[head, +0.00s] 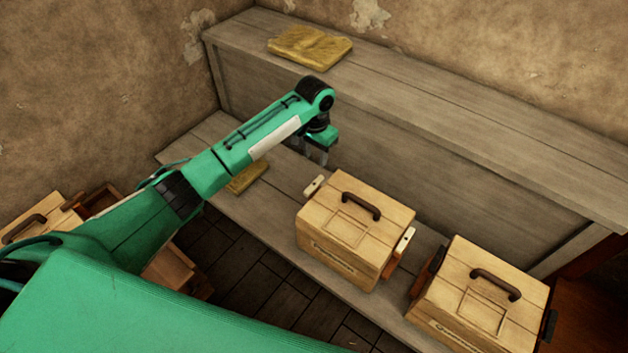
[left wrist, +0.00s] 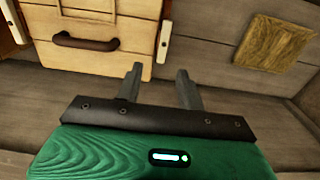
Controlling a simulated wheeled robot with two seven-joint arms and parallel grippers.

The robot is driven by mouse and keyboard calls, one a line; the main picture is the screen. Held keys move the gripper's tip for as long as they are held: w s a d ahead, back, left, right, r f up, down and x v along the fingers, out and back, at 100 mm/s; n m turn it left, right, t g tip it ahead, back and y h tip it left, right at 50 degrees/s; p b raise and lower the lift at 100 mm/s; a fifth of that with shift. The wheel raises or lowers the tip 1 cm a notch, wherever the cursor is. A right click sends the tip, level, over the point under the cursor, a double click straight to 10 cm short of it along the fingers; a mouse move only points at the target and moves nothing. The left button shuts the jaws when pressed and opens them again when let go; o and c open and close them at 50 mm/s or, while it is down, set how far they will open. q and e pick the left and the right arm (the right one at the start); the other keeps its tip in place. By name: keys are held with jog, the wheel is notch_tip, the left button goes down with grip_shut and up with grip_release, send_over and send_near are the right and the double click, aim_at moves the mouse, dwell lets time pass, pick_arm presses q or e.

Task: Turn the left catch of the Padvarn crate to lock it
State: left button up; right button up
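A pale wooden crate (head: 345,240) with a dark handle stands on the low bench; its front lettering is too small to read, so I cannot confirm it is Padvarn. Its left catch (head: 313,185), a cream bar, sits at its left edge; another cream catch (head: 404,243) is on its right side. My left gripper (head: 319,154) is above and behind the left catch, apart from it. In the left wrist view the gripper (left wrist: 160,86) is open, with nothing between its fingers; the crate (left wrist: 134,66) and the left catch (left wrist: 164,42) are beyond the fingertips. My right gripper is out of view.
A similar crate (head: 450,285) with dark catches stands close to the right. More boxes (head: 38,218) are at far left. A yellowish flat item (head: 247,177) lies on the bench (head: 205,140), another (head: 310,46) on the high ledge (head: 450,110). The ledge's front wall rises behind the crates.

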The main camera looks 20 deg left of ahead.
aim_at(314, 184)
pick_arm(q)
jog(key=f, duration=0.8)
jog(key=f+p, duration=0.1)
jog(key=f, duration=0.4)
jog(key=shift+w+a, duration=0.3)
jog(key=shift+w, duration=0.1)
grip_shut()
